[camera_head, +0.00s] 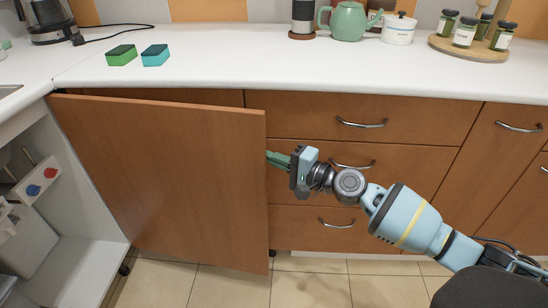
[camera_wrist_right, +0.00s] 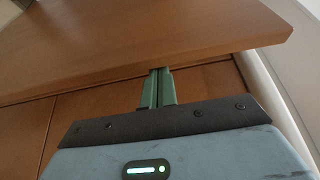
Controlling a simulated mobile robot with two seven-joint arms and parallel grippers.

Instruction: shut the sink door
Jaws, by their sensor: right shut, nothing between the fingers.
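The sink door (camera_head: 165,180) is a brown wooden panel standing wide open in the head view. Its free edge is at the right and the open cabinet shows at the left. My right gripper (camera_head: 270,158) is shut and empty, with its green fingertips at the door's free edge, partly behind it. In the right wrist view the door (camera_wrist_right: 150,35) spans the top, and the shut green fingers (camera_wrist_right: 158,72) reach its lower edge. I cannot tell whether they touch it. My left gripper is not in view.
The drawers (camera_head: 360,155) with metal handles are behind my right arm. The white counter (camera_head: 240,70) holds a green sponge (camera_head: 121,55), a blue sponge (camera_head: 155,55), a teapot (camera_head: 348,21) and jars. The cabinet interior (camera_head: 75,260) is at the left. Tiled floor (camera_head: 320,285) lies below.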

